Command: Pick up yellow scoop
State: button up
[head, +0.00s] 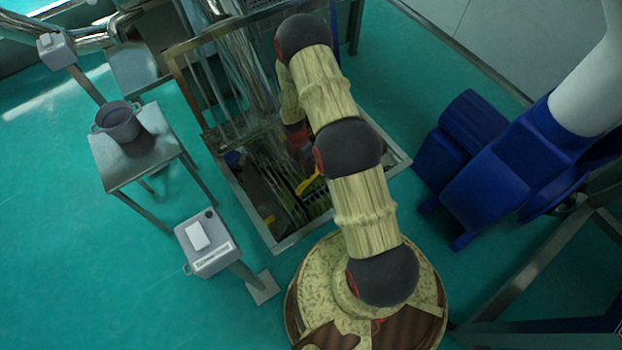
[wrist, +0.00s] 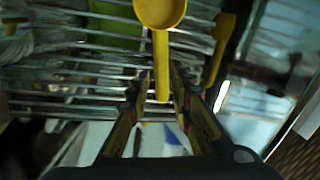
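The yellow scoop (wrist: 161,60) shows in the wrist view, its round bowl at the top edge and its straight handle pointing down. My gripper (wrist: 161,75) is open, with one finger on each side of the handle and a visible gap to both. I cannot tell whether the handle lies at fingertip depth or beyond. In the head view, a small yellow part (head: 309,184) shows beside my arm inside the metal-framed basin; my arm hides most of this area.
Metal bars (wrist: 75,72) run behind the scoop, with a green thing (wrist: 114,28) among them. Another yellow piece (wrist: 217,48) is just right of the scoop. The basin's metal rim (head: 240,200) surrounds my gripper's area. A grey pot (head: 119,122) stands on a side table.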

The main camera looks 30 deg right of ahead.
aim_at(310, 179)
jog(key=f+b, duration=0.1)
jog(key=f, duration=0.1)
jog(key=s+f+b, duration=0.1)
jog(key=f, duration=0.4)
jog(key=shift+s+d+f+b, duration=0.2)
jog(key=shift+s+d+b, duration=0.05)
jog(key=shift+d+b, duration=0.15)
jog(key=shift+c, duration=0.2)
jog(key=shift+r, duration=0.1)
grip_shut()
